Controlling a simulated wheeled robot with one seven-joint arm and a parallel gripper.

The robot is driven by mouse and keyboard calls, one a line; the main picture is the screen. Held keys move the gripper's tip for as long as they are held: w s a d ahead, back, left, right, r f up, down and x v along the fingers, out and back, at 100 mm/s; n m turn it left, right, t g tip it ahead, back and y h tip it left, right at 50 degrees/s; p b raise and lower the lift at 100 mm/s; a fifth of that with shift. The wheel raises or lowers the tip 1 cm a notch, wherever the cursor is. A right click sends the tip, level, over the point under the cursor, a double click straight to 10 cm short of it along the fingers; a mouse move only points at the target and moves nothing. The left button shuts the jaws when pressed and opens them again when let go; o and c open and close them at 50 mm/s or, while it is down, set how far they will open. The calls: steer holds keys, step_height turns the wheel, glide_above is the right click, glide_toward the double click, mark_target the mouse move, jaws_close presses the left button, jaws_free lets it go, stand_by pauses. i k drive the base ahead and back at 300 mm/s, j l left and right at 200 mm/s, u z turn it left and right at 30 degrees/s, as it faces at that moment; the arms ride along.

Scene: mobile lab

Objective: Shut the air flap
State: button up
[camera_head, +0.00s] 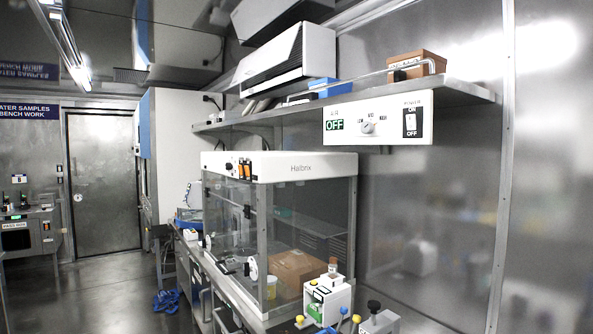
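A white wall-mounted air unit (287,54) hangs high at the upper middle, above a metal shelf. It has a long dark slot along its lower front. A flap cannot be clearly made out there, and I cannot tell how far open it stands. A white control panel (378,119) on the shelf's front edge carries a small display reading OFF (335,125), a round knob (367,127) and a power rocker switch (410,122) marked ON and OFF. My gripper is not in view.
The metal shelf (455,87) bears a cardboard box (417,62) and a blue item. Below stands a clear-walled cabinet (305,225) labelled Halbrix on a cluttered bench. Small devices with coloured knobs (327,300) stand at the bench's near end. The floor (100,290) at left is mostly clear.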

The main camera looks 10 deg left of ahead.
mark_target(277, 51)
steer(key=i+j+u, duration=1)
steer(key=i+u, duration=0.55)
steer(key=i, duration=1.5)
steer(key=i+j+z, duration=0.15)
steer(key=i+z, duration=0.15)
steer(key=i, duration=0.3)
steer(key=i+j+z, duration=0.3)
steer(key=i, duration=0.3)
steer(key=i+j+z, duration=0.3)
steer(key=i, duration=0.25)
steer(key=j, duration=0.1)
